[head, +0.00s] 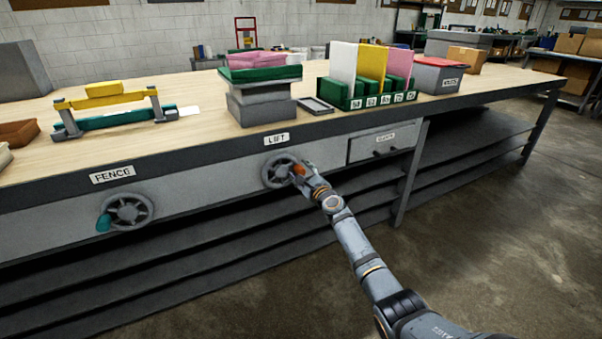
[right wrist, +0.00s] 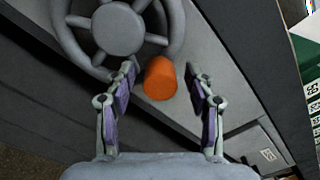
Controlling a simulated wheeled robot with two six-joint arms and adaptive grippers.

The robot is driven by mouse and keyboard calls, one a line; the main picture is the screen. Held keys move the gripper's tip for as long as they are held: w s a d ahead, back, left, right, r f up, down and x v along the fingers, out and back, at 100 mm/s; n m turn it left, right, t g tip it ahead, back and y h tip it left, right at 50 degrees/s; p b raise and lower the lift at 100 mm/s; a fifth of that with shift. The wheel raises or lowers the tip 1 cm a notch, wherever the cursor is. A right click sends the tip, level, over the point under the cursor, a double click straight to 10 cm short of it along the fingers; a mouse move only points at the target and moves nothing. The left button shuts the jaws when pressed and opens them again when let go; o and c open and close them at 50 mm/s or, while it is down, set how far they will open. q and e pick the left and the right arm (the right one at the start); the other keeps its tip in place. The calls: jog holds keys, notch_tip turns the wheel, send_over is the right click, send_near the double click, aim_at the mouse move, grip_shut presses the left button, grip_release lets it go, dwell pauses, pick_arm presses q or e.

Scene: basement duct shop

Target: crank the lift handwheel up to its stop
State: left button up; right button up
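The grey lift handwheel (head: 281,170) is on the bench's front panel under the LIFT label (head: 277,139). It also shows in the right wrist view (right wrist: 118,30). Its orange knob (right wrist: 161,78) is at the lower right of the wheel. My right gripper (head: 302,172) is at this knob. In the right wrist view, its two fingers (right wrist: 163,78) stand apart on either side of the knob, with gaps showing. My left gripper is not in view. A grey stepped block (head: 262,108) with green and pink pieces on top stands on the bench above the wheel.
A second handwheel (head: 129,211) with a teal knob is under the FENCE label at left. A labelled drawer (head: 384,143) is right of the lift wheel. A green rack (head: 365,96) with coloured boards stands on the bench. The floor (head: 480,240) at right is clear.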

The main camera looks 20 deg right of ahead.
jog(key=shift+s, duration=0.1)
jog(key=shift+s+f, duration=0.1)
jog(key=shift+s, duration=0.15)
jog(key=s, duration=1.1)
jog(key=shift+s+d, duration=0.2)
